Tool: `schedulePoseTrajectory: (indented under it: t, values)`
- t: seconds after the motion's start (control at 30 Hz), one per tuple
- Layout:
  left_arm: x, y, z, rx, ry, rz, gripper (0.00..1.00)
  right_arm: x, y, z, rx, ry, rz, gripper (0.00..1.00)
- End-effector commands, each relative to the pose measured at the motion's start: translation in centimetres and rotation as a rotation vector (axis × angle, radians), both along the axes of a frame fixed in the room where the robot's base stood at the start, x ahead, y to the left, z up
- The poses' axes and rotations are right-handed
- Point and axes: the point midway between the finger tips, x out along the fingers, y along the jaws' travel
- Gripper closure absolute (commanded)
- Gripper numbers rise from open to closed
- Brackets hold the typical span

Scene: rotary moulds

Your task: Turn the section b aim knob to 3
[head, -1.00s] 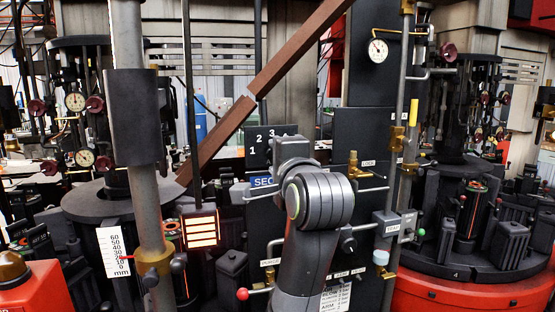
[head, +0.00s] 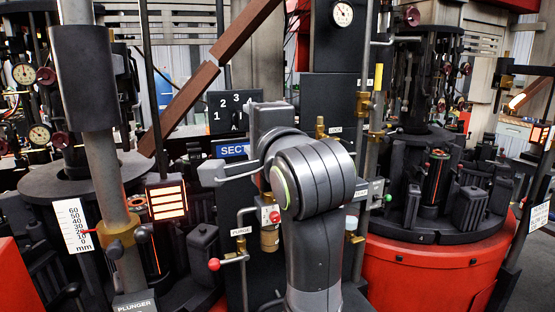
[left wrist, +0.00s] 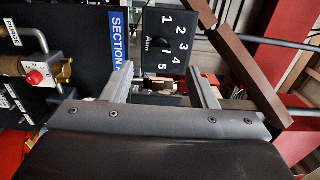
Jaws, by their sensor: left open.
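A black dial plate with white numbers 1 to 5 and the word Aim (left wrist: 172,28) is at the top of the left wrist view, turned sideways. The dark knob on it is hard to make out against the black plate, and its setting is unclear. In the head view the plate (head: 222,101) is partly hidden by my arm. A blue section sign (left wrist: 118,30) is beside it; its letter is not clearly readable. My left gripper (left wrist: 165,76) is open, its two fingers apart and nothing visibly held, with the plate beyond them. My right gripper is out of view.
A brown slanted beam (left wrist: 245,70) is right of the plate in the left wrist view. A purge valve with a red button (left wrist: 35,77) is at left. In the head view a lit orange indicator (head: 167,198) and a scale (head: 72,228) stand left, a red-based mould carousel (head: 430,270) right.

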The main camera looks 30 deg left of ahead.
Motion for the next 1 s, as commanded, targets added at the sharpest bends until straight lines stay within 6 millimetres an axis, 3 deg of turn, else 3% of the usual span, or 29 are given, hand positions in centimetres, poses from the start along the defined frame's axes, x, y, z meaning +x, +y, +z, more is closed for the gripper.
schedulePoseTrajectory:
  t: [0.33,0.5,0.7,1.0]
  values:
    - [-3.2,-3.9,-0.4,-0.003,0.000,-0.006,0.47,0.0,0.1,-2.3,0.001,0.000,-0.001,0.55]
    - [-4.9,-5.8,-0.6,-0.001,-0.002,-0.005,0.47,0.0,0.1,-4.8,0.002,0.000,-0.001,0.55]
    - [-5.9,-6.9,-0.5,0.001,-0.002,0.000,0.47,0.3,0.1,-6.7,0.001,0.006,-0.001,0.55]
    - [-6.7,-7.8,-0.2,-0.001,0.001,0.001,0.47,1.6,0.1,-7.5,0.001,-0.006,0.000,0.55]
